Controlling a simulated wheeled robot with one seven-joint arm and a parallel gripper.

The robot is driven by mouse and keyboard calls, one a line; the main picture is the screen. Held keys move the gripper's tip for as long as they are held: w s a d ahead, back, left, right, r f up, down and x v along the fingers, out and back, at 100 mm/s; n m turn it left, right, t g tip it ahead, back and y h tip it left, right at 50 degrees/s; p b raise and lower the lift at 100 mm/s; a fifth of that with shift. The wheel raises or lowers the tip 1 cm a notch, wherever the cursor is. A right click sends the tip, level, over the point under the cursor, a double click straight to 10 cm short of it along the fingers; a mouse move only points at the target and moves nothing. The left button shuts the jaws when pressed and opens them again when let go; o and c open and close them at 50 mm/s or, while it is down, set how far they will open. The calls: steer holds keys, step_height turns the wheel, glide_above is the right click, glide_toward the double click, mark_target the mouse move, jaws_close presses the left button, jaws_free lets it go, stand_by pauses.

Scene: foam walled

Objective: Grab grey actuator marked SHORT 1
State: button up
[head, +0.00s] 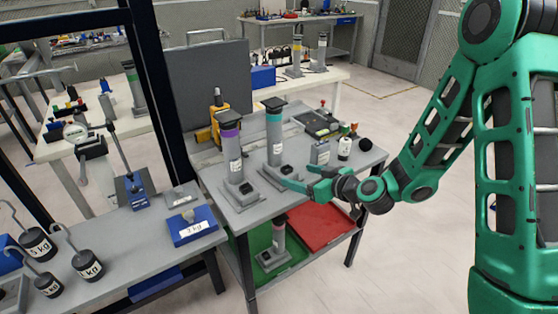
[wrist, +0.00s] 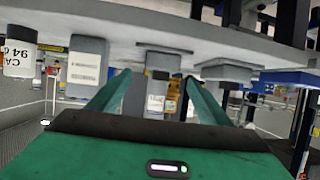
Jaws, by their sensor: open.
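Two tall grey actuators stand on the table: one with a purple band (head: 231,155) and one with a teal band (head: 273,135). A shorter grey actuator with a reddish band (head: 279,232) stands on the lower shelf. Their labels are too small to read. My gripper (head: 299,177) is open and empty, near the right front of the teal-banded actuator's base. In the wrist view, which looks upside down, my green fingers (wrist: 158,85) are apart. A grey labelled post (wrist: 162,62) shows between them, farther off; I cannot tell which actuator it is.
The grey table (head: 240,209) also holds a grey box (head: 320,153), a white bottle (head: 344,148) and a black ball (head: 365,144). A red mat (head: 318,226) and a green mat (head: 255,240) cover the lower shelf. Weights (head: 87,264) stand on the left bench.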

mark_target(285, 169)
steer(key=x, duration=0.4)
steer(key=shift+w+a+f, duration=0.1)
steer(key=shift+w+a, duration=0.1)
steer(key=shift+r+x, duration=0.15)
steer(key=shift+x, duration=1.25)
steer(key=shift+r+x, duration=0.15)
steer(key=shift+x, duration=1.2)
steer(key=shift+w+a, duration=0.1)
steer(key=shift+c, duration=0.4)
steer(key=c, duration=1.6)
steer(key=shift+o, duration=0.2)
steer(key=shift+r, duration=0.1)
